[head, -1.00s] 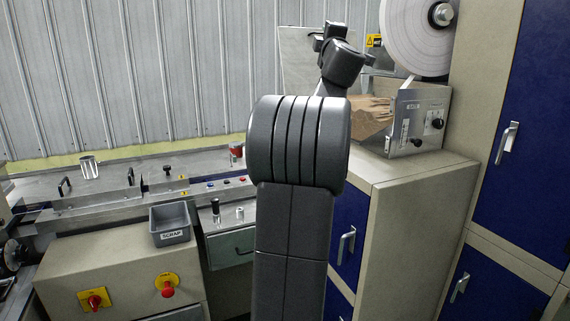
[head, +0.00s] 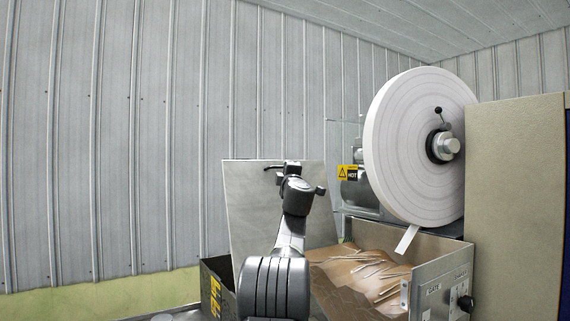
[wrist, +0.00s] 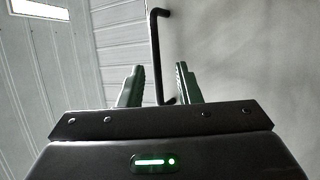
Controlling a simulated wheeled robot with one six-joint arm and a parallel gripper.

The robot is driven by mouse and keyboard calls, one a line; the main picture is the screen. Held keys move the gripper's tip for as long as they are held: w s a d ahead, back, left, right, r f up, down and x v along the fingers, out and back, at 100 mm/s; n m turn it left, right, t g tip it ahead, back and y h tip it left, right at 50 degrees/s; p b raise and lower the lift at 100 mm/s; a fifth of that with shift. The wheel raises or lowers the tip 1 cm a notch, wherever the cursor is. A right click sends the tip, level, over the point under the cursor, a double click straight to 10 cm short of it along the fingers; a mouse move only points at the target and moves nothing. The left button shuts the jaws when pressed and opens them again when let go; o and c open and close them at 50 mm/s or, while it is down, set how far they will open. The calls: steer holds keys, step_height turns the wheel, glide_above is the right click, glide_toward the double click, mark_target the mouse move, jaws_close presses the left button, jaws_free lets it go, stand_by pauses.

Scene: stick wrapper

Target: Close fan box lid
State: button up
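The fan box lid is a plain grey metal panel (head: 262,215) standing raised behind my arm in the head view. Below it is a dark box (head: 215,265) with a yellow warning label, partly hidden by my arm. My gripper (head: 288,172) is in front of the lid. In the wrist view my gripper (wrist: 158,70) is open, its two fingers apart. A black bar handle (wrist: 155,45) shows between and beyond the fingertips, beside the grey lid surface (wrist: 245,60). I cannot tell whether the fingers touch the handle.
Right of my arm is an open metal bin (head: 437,270) with brown lining and several thin sticks. A large white paper roll (head: 400,150) stands above it, near a yellow HOT label (head: 348,172). A beige cabinet (head: 518,200) stands at right. A corrugated wall (head: 110,150) is behind.

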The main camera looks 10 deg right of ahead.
steer(key=shift+p+x, duration=0.7)
steer(key=shift+x, duration=0.3)
steer(key=shift+r, duration=0.15)
steer(key=shift+c, duration=0.4)
jaws_close()
